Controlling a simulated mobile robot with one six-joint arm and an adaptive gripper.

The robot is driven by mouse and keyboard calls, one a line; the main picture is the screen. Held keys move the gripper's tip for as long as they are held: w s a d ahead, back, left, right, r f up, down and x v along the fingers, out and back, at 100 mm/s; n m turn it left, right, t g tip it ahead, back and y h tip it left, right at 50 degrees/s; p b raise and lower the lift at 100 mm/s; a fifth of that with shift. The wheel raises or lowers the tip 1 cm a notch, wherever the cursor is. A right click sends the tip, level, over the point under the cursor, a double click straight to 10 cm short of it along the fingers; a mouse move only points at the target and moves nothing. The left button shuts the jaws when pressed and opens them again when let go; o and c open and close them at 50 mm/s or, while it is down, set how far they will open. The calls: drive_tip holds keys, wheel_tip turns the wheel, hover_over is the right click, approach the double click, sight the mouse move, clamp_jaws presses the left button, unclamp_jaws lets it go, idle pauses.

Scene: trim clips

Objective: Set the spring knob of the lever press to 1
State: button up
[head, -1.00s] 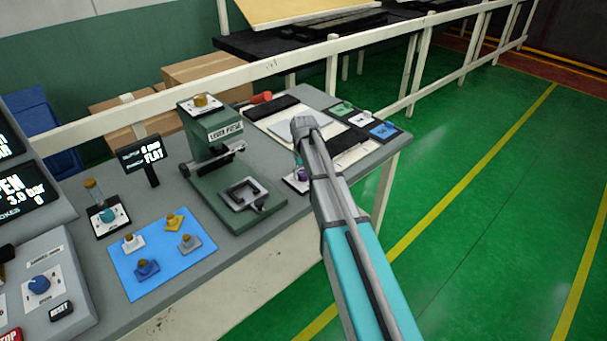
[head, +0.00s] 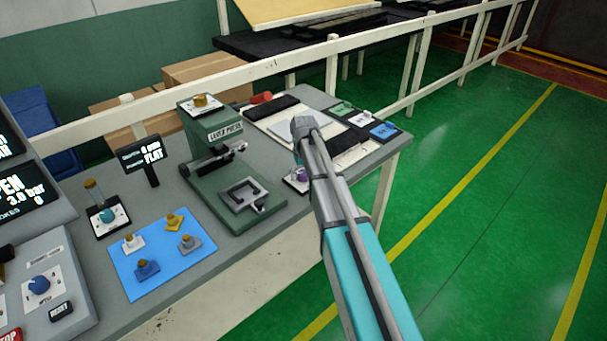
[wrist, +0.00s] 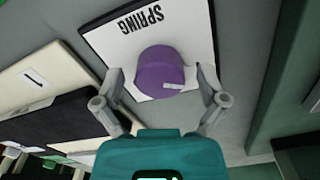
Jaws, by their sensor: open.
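The spring knob (wrist: 160,72) is a purple round knob on a white plate (wrist: 112,42) lettered SPRING, upside down in the wrist view. A pale mark shows on the knob's lower right side. I cannot read any scale numbers around it. My gripper (wrist: 160,84) is open, with one fingertip on each side of the knob; I cannot tell whether they touch it. In the head view the purple knob (head: 301,174) shows partly beside my arm, which hides the fingers. The green lever press (head: 212,140) stands left of it.
A blue mat (head: 160,285) with several small knobbed pieces lies at the front left. A small display (head: 141,158) stands left of the press. Black and pale strips (head: 270,108) lie behind my arm, near several coloured clips (head: 362,118). A white rail (head: 200,88) runs behind the bench.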

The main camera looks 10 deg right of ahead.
sight(303, 173)
drive_tip(key=shift+m, duration=0.4)
drive_tip(key=m, duration=1.1)
drive_tip(key=shift+m, duration=0.3)
wheel_tip(303, 173, up, 14)
drive_tip(key=p, duration=1.4)
drive_tip(key=s+f+n+b, duration=0.5)
drive_tip(key=s+f+b, duration=0.5)
drive_tip(key=s, duration=0.3)
drive_tip(key=s+a+f+n+b, duration=0.1)
drive_tip(key=s+f+n+b, duration=0.4)
drive_tip(key=s+f+b, duration=0.5)
drive_tip(key=s, duration=0.3)
drive_tip(key=shift+s+f+b, duration=0.15)
drive_tip(key=shift+f+b, duration=0.25)
idle(0.4)
wheel_tip(303, 173, up, 6)
drive_tip(key=p, duration=0.6)
drive_tip(key=shift+r, duration=0.15)
